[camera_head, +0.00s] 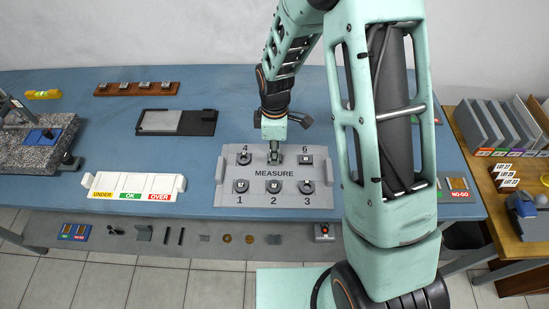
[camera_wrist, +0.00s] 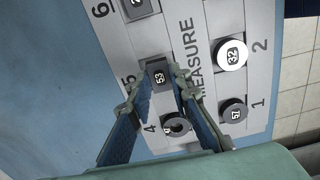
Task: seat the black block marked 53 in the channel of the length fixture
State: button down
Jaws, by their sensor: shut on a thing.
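The black block marked 53 (camera_wrist: 158,76) shows in the wrist view at place 5 of the grey MEASURE tray (camera_head: 322,178). My gripper (camera_wrist: 161,80) has its fingertips on either side of this block and is shut on it. In the head view my gripper (camera_head: 275,158) points down at the tray's back row, between places 4 and 6, and mostly hides the block. A dark fixture with a light grey plate (camera_head: 175,122) lies left of the tray; it may be the length fixture, but I cannot tell for sure.
Other pieces stand close by at places 4 (camera_wrist: 177,126), 6 (camera_head: 305,160), 1 (camera_wrist: 233,112), 2 (camera_wrist: 232,55) and 3 (camera_head: 306,187). A white UNDER/OK/OVER tray (camera_head: 135,183) is at the front left. A granite stand (camera_head: 40,150) is far left. Blue table shows between them.

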jog(key=shift+r+p, duration=1.25)
jog(key=shift+r, duration=0.95)
jog(key=shift+f, duration=0.1)
